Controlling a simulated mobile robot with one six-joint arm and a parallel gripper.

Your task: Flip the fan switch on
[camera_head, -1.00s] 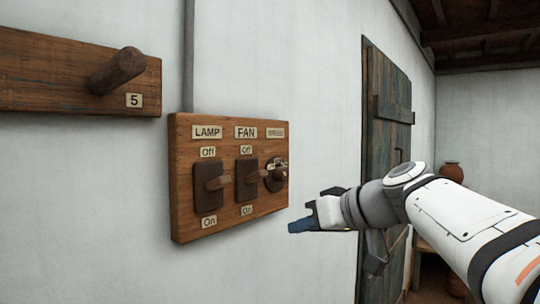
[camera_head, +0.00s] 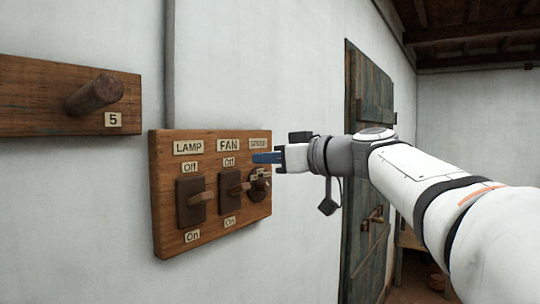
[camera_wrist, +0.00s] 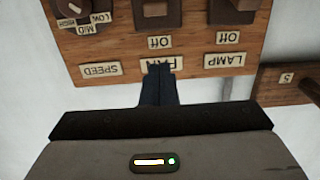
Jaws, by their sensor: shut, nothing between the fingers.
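The wooden switch board (camera_head: 165,235) is on the white wall, with labels LAMP, FAN and SPEED. The fan switch (camera_head: 236,188) is a brown toggle in the middle, between an Off label above and an On label below; its lever sticks out from the plate. It shows upside down at the top edge of the wrist view (camera_wrist: 155,12), partly cut off. My gripper (camera_head: 262,157) is shut and empty, just right of the FAN label in the head view. In the wrist view the blue fingertips (camera_wrist: 158,70) overlap the FAN label, and I cannot tell whether they touch the board.
The lamp switch (camera_head: 194,200) is left of the fan switch, and the round speed knob (camera_head: 259,187) is close on its right. A wooden peg rail marked 5 (camera_head: 40,100) is at the left. A wooden door (camera_head: 366,180) stands to the right.

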